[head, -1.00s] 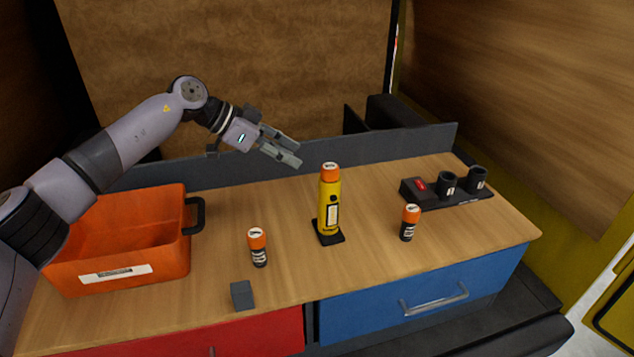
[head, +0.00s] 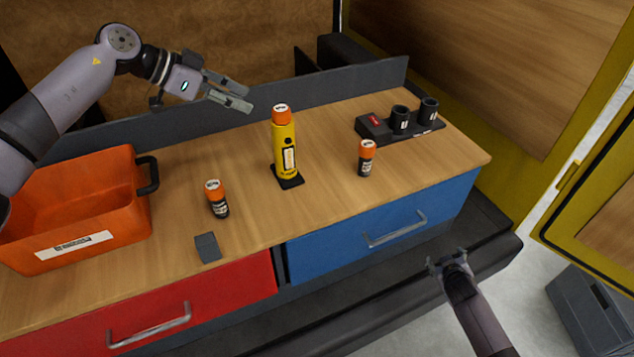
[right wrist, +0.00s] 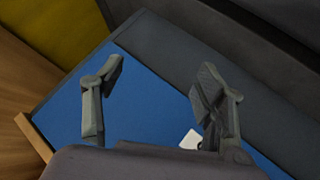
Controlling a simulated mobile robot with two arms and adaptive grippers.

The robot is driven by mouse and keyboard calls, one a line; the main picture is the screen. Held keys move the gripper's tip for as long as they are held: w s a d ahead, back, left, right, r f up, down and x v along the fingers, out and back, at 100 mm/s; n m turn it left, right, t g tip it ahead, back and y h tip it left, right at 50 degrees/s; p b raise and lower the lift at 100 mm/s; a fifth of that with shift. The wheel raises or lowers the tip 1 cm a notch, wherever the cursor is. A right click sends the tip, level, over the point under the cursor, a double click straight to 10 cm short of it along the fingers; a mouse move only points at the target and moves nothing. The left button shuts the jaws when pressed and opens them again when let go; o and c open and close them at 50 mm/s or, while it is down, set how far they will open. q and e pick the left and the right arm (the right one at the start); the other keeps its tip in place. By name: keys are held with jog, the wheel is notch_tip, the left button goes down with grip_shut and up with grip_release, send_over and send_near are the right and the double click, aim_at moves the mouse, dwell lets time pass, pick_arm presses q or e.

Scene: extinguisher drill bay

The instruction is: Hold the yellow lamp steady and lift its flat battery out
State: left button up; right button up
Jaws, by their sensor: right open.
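The yellow lamp (head: 285,152) stands upright in a small black base (head: 290,183) in the middle of the wooden worktop. An orange-topped battery (head: 281,115) sits in its top; its lower part is hidden inside the lamp. My left gripper (head: 248,98) is up to the left of the lamp's top, apart from it. Its fingers show a gap with nothing between them. My right gripper (head: 447,261) is open and empty, low in front of the worktop at the right. In the right wrist view its two fingers (right wrist: 155,95) are spread above the blue drawer front.
Two loose orange-capped batteries stand on the worktop, left (head: 217,199) and right (head: 366,158) of the lamp. A charger (head: 374,127) with two black cups is at the back right. An orange crate (head: 135,215) stands left. A grey block (head: 208,247) lies near the front edge.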

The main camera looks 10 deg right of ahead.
jog(key=w+d+r+t+h, duration=0.15)
jog(key=w+r, duration=0.25)
jog(key=r, duration=0.5)
jog(key=w+r+t, duration=0.2)
jog(key=w+r, duration=0.1)
jog(key=r, duration=0.7)
jog(key=w+d+r+t+h, duration=0.15)
jog(key=w+r, duration=0.25)
jog(key=r, duration=0.5)
jog(key=t+y, duration=0.2)
jog(key=y, duration=1.1)
send_near(288, 142)
jog(key=shift+n, duration=0.3)
jog(key=x, duration=1.3)
jog(key=shift+w+f, duration=0.3)
jog(key=shift+c, duration=0.2)
grip_shut()
